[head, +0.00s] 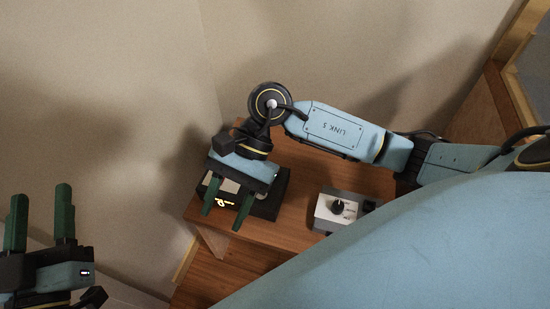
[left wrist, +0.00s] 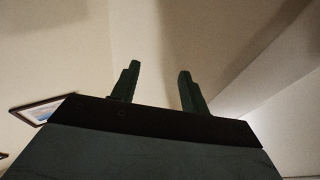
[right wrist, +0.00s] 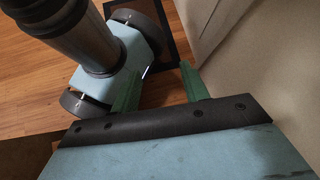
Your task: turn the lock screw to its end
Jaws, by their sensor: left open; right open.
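A black panel box (head: 267,208) with glowing yellow markings stands on the wooden table's left part. A grey-white box (head: 325,221) with a black round knob (head: 338,205) stands to its right. I cannot tell for sure which part is the lock screw; the panel is partly hidden by my right gripper. My right gripper (head: 226,207) is open and empty, its green fingers in front of the panel in the head view. The right wrist view shows its fingers (right wrist: 160,90) with no panel between them. My left gripper (head: 40,215) is open and empty, well left of the table.
The wooden table (head: 290,232) stands against a beige wall (head: 110,110). My right arm spans above its back part. The floor (right wrist: 30,80) shows wood boards in the right wrist view. A framed picture (left wrist: 38,110) hangs on the wall in the left wrist view.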

